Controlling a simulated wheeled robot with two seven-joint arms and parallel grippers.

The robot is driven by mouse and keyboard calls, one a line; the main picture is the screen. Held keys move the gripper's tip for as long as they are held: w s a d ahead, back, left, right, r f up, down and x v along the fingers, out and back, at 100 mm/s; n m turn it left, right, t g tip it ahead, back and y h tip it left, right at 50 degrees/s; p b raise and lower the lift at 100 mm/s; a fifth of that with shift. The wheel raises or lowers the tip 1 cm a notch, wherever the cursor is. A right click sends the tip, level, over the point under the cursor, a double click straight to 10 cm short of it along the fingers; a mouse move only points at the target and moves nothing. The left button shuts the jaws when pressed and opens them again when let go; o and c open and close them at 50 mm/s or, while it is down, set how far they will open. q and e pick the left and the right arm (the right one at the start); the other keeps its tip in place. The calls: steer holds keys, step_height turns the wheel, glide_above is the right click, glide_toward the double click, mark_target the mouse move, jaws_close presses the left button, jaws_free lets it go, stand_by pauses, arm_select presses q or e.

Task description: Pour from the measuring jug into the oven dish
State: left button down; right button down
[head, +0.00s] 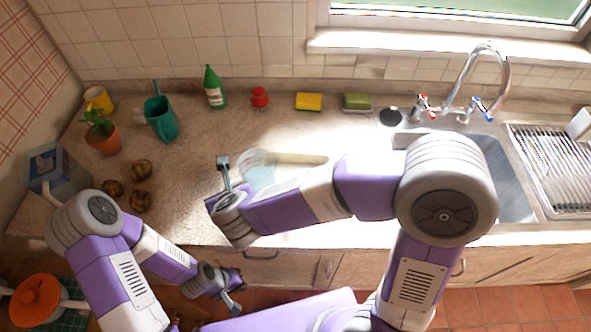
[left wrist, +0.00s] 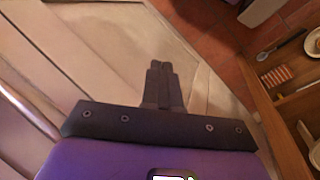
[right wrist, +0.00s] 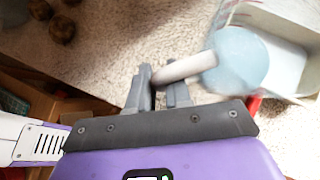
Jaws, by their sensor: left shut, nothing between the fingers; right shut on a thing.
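The measuring jug (head: 256,164) is clear with a pale blue part, over the counter left of centre. In the right wrist view its round, pale blue end (right wrist: 236,62) and pale handle show. My right gripper (head: 224,168) is shut on the handle; in that wrist view the fingers (right wrist: 160,86) close around it. The oven dish seems to be the pale-rimmed thing (head: 300,158) beside the jug, mostly hidden by my right arm. Whether liquid is flowing I cannot tell. My left gripper (head: 234,303) is shut and empty, low in front of the counter; its fingers (left wrist: 160,72) meet.
Several brown round things (head: 140,170) lie left of the jug. The sink (head: 512,205) is right.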

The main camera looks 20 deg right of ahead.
mark_target(236, 179)
steer(key=shift+w+d+r+m+g+y+p, duration=0.25)
steer(key=shift+d+r+y+p, duration=0.1)
steer(key=shift+r+p, duration=0.3)
steer(key=shift+w+d+r+m+g+y+p, duration=0.15)
steer(key=shift+d+r+m+y+p, duration=0.15)
steer(key=shift+r+p, duration=0.25)
steer(key=shift+w+d+r+m+g+y+p, duration=0.15)
steer(key=shift+d+r+y+p, duration=0.25)
steer(key=shift+r+p, duration=0.05)
steer(key=shift+w+d+r+m+g+y+p, duration=0.1)
steer(key=shift+d+r+g+y+p, duration=0.05)
steer(key=shift+d+r+y+p, duration=0.25)
steer(key=shift+w+d+r+m+y+p, duration=0.3)
steer(key=shift+d+r+y+p, duration=0.2)
steer(key=shift+p, duration=0.25)
steer(key=d+y+p, duration=0.1)
steer(key=w+d+r+m+g+y+p, duration=0.1)
steer(key=shift+w+d+p, duration=0.2)
steer(key=shift+d+p, duration=0.15)
steer(key=shift+d+r+y+p, duration=0.35)
steer(key=shift+r+p, duration=0.1)
steer(key=shift+p, duration=0.15)
steer(key=shift+w+f+m, duration=0.1)
steer(key=shift+f+m, duration=0.15)
steer(key=shift+m, duration=0.05)
steer(key=shift+d, duration=0.1)
steer(key=shift+w+d+f+m+g+y, duration=0.2)
steer(key=shift+d+f+m+g+y, duration=0.15)
steer(key=shift+y, duration=0.25)
